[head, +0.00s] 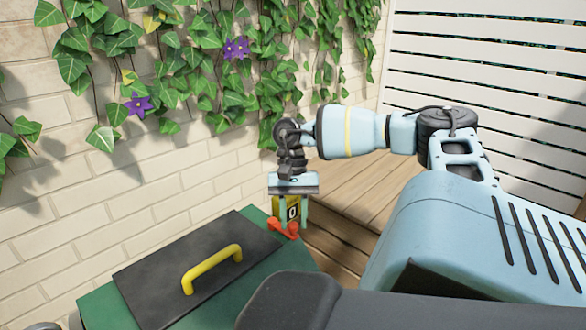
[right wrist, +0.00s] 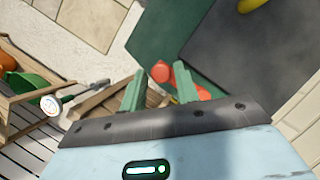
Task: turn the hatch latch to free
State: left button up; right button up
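A dark hatch panel (head: 165,270) with a yellow handle (head: 212,268) lies on a green box top (head: 103,308). A small orange-red latch (head: 284,229) sits at the panel's right edge. It also shows in the right wrist view (right wrist: 160,71), one rounded end appearing between my fingers and another part beside the right finger. My right gripper (head: 292,218) points down over the latch, its two fingers apart; it also shows in the right wrist view (right wrist: 159,88). I cannot tell whether the fingers touch the latch. My left gripper is not in view.
A yellow and black sign marked 0 (head: 292,208) shows behind my right fingers. A wooden bench (head: 352,190) stands behind the box, beside a brick wall (head: 70,225) with ivy. The right wrist view shows a wooden crate (right wrist: 28,92) holding a green thing, and a round dial (right wrist: 50,105).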

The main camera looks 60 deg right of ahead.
jog(key=shift+o, duration=1)
jog(key=shift+r, duration=0.1)
pick_arm(q)
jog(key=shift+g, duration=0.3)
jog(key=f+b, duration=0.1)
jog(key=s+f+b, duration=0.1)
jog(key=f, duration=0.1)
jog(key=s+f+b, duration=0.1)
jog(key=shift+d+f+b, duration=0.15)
jog(key=shift+b, duration=0.2)
pick_arm(e)
jog(key=v, duration=0.7)
jog(key=shift+d+r, duration=0.2)
jog(key=shift+r, duration=0.05)
jog(key=shift+w, duration=0.1)
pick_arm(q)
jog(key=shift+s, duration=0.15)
